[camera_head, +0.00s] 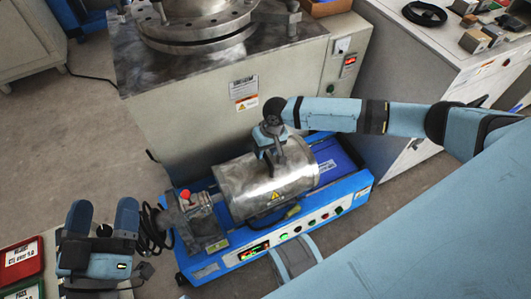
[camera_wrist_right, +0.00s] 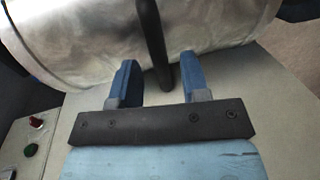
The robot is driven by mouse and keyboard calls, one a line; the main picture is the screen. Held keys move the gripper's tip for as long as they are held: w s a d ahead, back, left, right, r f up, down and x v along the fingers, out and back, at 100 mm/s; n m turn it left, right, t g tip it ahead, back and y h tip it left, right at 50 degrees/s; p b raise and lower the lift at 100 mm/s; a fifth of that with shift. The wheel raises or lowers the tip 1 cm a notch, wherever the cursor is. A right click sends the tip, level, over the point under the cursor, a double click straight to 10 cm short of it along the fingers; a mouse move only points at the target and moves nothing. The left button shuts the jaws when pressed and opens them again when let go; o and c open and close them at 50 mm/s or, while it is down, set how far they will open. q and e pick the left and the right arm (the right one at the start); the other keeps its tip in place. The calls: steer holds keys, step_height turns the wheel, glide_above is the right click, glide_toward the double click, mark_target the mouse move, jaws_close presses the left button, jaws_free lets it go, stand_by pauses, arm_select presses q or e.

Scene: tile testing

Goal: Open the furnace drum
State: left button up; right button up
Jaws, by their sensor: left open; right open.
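The furnace drum (camera_head: 242,190) is a shiny metal cylinder with a yellow warning label, lying on a blue machine base (camera_head: 225,262). My right gripper (camera_head: 272,148) is over the drum's top, its arm coming in from the right. In the right wrist view, the drum (camera_wrist_right: 85,45) fills the upper part. A dark bar-shaped handle (camera_wrist_right: 150,35) extends down to between the open fingers of my right gripper (camera_wrist_right: 158,75); I cannot tell whether they touch it. My left gripper (camera_head: 102,212) is open and empty at the lower left, away from the drum.
A large grey cabinet (camera_head: 190,115) with a flanged metal vessel (camera_head: 195,25) stands behind the machine. A white workbench (camera_head: 410,75) is at the right. Red (camera_head: 20,262) and green (camera_head: 30,290) trays sit at the lower left. A black cable (camera_head: 150,230) lies beside the base.

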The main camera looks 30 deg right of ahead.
steer(key=shift+f, duration=0.3)
